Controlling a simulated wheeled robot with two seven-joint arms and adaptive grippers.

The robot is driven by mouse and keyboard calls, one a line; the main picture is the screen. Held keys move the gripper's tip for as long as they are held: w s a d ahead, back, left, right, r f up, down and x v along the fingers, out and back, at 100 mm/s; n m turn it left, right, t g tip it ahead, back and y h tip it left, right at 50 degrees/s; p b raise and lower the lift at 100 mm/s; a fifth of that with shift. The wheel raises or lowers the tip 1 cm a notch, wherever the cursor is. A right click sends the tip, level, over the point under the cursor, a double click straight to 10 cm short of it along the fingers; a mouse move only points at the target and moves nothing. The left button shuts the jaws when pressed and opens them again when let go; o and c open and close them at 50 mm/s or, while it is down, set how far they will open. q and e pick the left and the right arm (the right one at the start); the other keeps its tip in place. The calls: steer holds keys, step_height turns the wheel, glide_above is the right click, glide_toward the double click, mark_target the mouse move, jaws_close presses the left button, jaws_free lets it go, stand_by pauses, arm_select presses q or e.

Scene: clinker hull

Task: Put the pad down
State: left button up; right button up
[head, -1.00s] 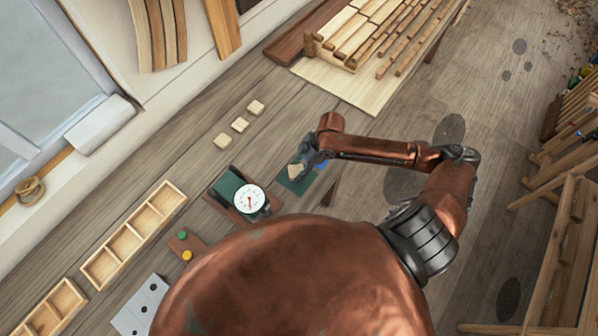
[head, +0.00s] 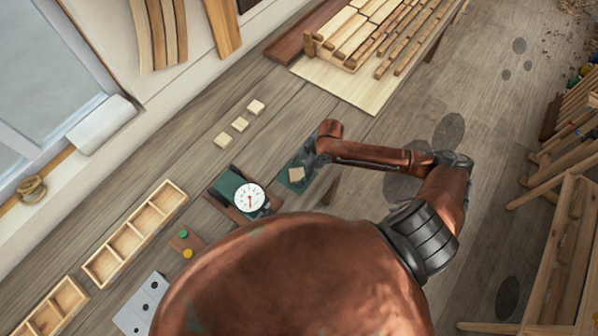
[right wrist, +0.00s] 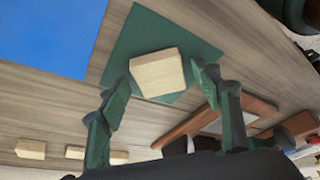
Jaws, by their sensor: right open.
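The pad, a pale wooden block (head: 296,174), lies on a dark green square mat (head: 284,182) on the bench. In the right wrist view the pad (right wrist: 157,72) rests on the green mat (right wrist: 142,32), a little askew to it. My right gripper (head: 308,164) is open at the mat. Its two green-lined fingers (right wrist: 161,86) stand apart, with gaps to the pad on both sides. My left gripper is not in view.
A dial gauge (head: 249,198) on a dark base stands left of the mat. Several similar pale blocks (head: 240,124) lie in a row behind. A blue sheet (right wrist: 50,35) lies beside the mat. A compartmented wooden tray (head: 134,233) is further left.

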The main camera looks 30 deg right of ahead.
steer(key=v, duration=1.2)
steer(key=shift+b, duration=0.3)
steer(key=shift+s+r, duration=0.1)
